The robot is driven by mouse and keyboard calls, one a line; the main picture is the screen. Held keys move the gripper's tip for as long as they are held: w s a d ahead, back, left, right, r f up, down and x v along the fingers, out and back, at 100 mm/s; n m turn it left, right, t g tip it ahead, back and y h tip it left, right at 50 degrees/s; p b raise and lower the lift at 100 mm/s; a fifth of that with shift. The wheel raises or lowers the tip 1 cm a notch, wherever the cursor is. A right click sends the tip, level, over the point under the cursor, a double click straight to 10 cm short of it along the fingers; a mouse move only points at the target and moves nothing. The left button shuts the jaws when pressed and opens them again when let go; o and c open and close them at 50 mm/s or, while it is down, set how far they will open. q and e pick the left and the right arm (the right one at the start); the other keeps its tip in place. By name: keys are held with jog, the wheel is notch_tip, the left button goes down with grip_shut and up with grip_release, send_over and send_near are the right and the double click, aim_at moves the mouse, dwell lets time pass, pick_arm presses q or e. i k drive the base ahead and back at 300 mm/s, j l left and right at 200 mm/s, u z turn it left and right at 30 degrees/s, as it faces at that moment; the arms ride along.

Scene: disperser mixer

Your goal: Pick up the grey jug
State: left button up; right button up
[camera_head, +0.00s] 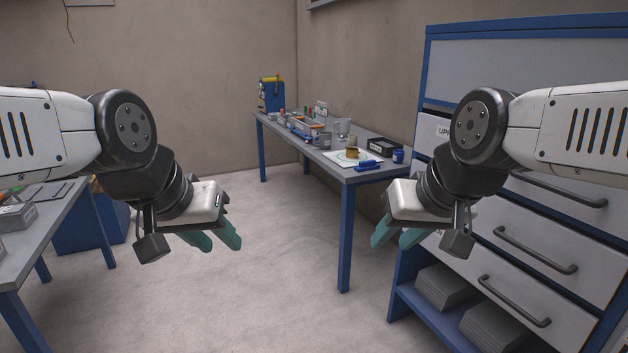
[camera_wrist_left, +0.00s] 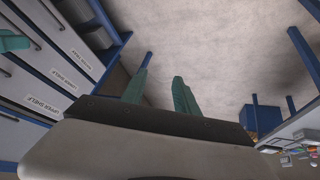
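A small greyish jug (camera_head: 343,129) stands upright on the far blue-legged table in the head view. A darker grey container (camera_head: 321,138) stands just left of it; at this size I cannot tell for sure which one is the grey jug. My left gripper (camera_head: 222,245) is in the air above the floor, well short of that table. Its two teal fingers are apart and empty, also in the left wrist view (camera_wrist_left: 158,90). My right gripper (camera_head: 392,244) is in the air in front of the drawer cabinet, its fingers apart and empty.
The far table (camera_head: 372,174) also holds a brown-and-yellow cup, a black box (camera_head: 383,147), a blue cup (camera_head: 398,156) and several small items. A drawer cabinet (camera_head: 540,230) stands at right. Another table (camera_head: 40,240) is at left. The floor (camera_head: 240,300) between is clear.

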aim_at(324, 137)
jog(key=i, duration=2.25)
jog(key=i+l+z, duration=0.2)
jog(key=i, duration=0.45)
jog(key=i+l+z, duration=0.15)
jog(key=i, duration=0.5)
